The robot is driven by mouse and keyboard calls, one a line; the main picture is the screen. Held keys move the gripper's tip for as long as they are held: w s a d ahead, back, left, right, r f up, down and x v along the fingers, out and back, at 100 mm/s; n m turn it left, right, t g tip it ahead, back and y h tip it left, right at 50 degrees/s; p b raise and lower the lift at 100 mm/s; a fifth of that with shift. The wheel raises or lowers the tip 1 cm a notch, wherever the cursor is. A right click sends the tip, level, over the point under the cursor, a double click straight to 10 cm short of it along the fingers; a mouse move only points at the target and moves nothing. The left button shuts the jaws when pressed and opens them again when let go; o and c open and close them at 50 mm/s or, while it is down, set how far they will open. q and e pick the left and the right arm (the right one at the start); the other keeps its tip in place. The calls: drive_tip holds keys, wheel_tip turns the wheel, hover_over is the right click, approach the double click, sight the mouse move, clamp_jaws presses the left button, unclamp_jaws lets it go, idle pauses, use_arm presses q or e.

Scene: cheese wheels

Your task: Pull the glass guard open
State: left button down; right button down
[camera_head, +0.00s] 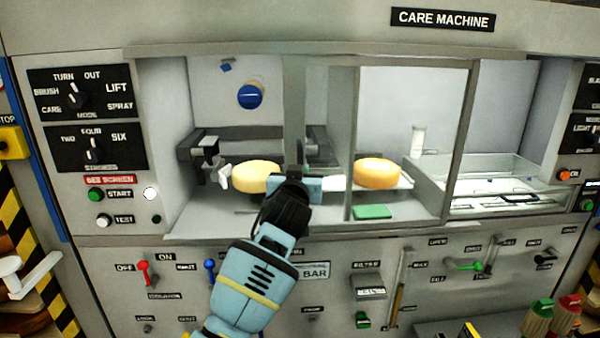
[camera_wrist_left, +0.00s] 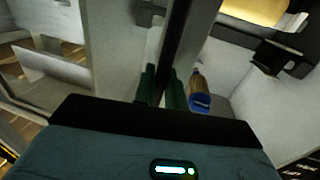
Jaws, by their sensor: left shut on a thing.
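The machine's front has a windowed bay, and the glass guard's upright grey frame edge (camera_head: 294,105) stands near the middle of it. My left gripper (camera_head: 300,182) reaches up from below to the lower part of this edge. In the left wrist view its green fingertips (camera_wrist_left: 161,90) close on either side of a dark upright bar (camera_wrist_left: 178,45), which appears to be the guard's handle or edge. How far the guard stands open is hard to tell, as the glass is clear. My right gripper is in neither view.
A pale cheese wheel (camera_head: 256,177) sits in the left bay near a dark bracket (camera_head: 200,145). A more orange wheel (camera_head: 377,173) sits in the middle bay behind a green pad (camera_head: 372,212). A clear-walled tray (camera_head: 500,175) is at right. Knobs and levers line the lower panel.

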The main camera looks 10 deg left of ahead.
use_arm(q)
drive_tip(key=shift+r, duration=0.2)
drive_tip(key=c, duration=1.5)
unclamp_jaws()
drive_tip(key=shift+w+f, duration=0.1)
drive_tip(key=shift+f, duration=0.05)
drive_tip(key=shift+c, duration=0.2)
drive_tip(key=s, duration=0.7)
drive_tip(key=shift+s+d, duration=0.15)
drive_tip(key=shift+s, duration=0.25)
